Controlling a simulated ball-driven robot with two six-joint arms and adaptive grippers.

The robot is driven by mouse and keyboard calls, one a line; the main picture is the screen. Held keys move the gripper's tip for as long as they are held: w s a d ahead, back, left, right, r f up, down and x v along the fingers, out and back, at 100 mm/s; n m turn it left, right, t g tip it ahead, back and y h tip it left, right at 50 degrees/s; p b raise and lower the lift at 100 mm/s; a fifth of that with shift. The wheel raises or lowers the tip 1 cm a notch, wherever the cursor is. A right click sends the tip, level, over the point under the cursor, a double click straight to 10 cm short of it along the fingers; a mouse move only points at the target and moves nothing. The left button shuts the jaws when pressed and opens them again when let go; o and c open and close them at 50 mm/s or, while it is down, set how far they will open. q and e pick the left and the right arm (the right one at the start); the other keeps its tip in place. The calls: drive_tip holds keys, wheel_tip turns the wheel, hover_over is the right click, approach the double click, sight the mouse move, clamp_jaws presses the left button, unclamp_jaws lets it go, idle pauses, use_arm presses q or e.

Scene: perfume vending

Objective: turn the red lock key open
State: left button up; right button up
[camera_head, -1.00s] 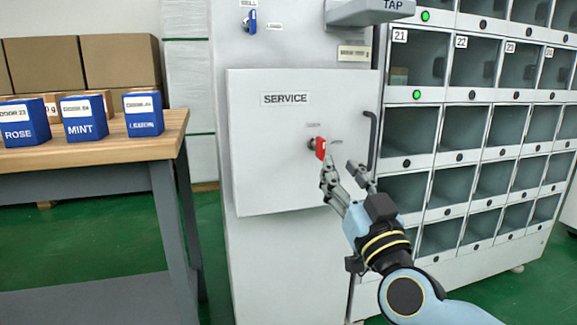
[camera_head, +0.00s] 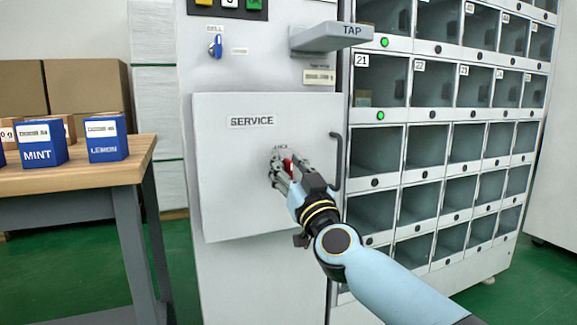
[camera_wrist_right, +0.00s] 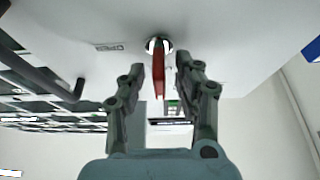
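The red lock key (camera_head: 288,165) sits in its round lock on the service door (camera_head: 230,190), partly hidden by my right gripper (camera_head: 284,172). In the right wrist view the red key (camera_wrist_right: 158,70) points out from the lock, between the two fingers of my right gripper (camera_wrist_right: 161,76). The fingers are apart, one on each side of the key, with a visible gap on both sides. My left gripper is not in view.
A black door handle (camera_head: 338,162) stands just right of the key. A grey TAP unit (camera_head: 325,37) juts out above. Lockers (camera_head: 430,150) fill the right side. A wooden table (camera_head: 75,178) with blue boxes (camera_head: 106,140) is at the left.

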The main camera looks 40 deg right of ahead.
clamp_jaws()
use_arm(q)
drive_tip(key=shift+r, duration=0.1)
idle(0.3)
use_arm(e)
drive_tip(key=shift+m+h+p, duration=0.3)
drive_tip(key=shift+m+h, duration=0.1)
drive_tip(key=shift+m, duration=0.1)
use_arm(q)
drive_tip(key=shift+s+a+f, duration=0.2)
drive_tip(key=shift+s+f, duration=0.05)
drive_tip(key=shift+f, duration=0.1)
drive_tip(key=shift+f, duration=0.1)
use_arm(e)
drive_tip(key=shift+m, duration=0.3)
